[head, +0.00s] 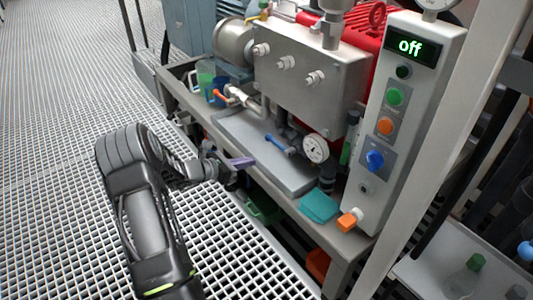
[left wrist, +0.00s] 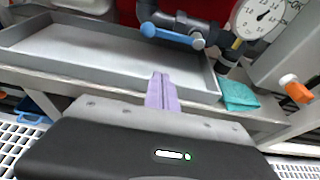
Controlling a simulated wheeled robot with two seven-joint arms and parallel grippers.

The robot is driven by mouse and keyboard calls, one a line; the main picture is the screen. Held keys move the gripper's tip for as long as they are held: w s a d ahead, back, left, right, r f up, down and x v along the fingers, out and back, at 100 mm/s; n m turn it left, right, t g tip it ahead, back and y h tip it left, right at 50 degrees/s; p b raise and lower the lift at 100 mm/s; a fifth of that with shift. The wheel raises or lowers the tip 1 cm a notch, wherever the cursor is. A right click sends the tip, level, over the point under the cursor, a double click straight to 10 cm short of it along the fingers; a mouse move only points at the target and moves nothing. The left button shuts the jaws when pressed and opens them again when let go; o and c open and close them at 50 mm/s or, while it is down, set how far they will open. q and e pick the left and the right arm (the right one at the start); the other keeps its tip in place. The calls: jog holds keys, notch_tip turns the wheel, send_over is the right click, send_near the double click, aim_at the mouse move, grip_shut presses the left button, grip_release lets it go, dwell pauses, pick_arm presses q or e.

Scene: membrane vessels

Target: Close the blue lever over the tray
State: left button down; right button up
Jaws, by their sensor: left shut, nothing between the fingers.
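The blue lever (head: 279,145) sits on a valve on a grey pipe above the tray's back right part. In the left wrist view the blue lever (left wrist: 165,34) points left from its pivot, roughly along the tray. The grey tray (head: 240,136) lies flat on the bench ledge under the pipes; it also shows in the left wrist view (left wrist: 75,62). My left gripper (head: 243,162) has lilac fingers, shut and empty, at the tray's front edge. In the left wrist view its fingertips (left wrist: 160,77) are in front of the lever and apart from it. My right gripper is not in view.
A pressure gauge (head: 316,149) stands right of the lever. A teal cloth (head: 319,206) and an orange-handled valve (head: 348,220) are at the bench's right end. Another valve with an orange handle (head: 234,93) is at the left. The control panel (head: 407,110) reads "off".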

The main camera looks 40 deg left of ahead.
aim_at(278, 145)
pick_arm(q)
jog(key=b+x, duration=0.1)
jog(key=x, duration=0.3)
jog(key=b+x, duration=0.2)
jog(key=x, duration=0.3)
jog(key=shift+f, duration=0.25)
jog(key=shift+w+d+b, duration=0.15)
jog(key=shift+w+b, duration=0.25)
jog(key=shift+w, duration=0.2)
jog(key=r, duration=0.3)
jog(key=shift+s, duration=0.2)
jog(key=shift+r, duration=0.55)
jog(key=shift+r, duration=0.2)
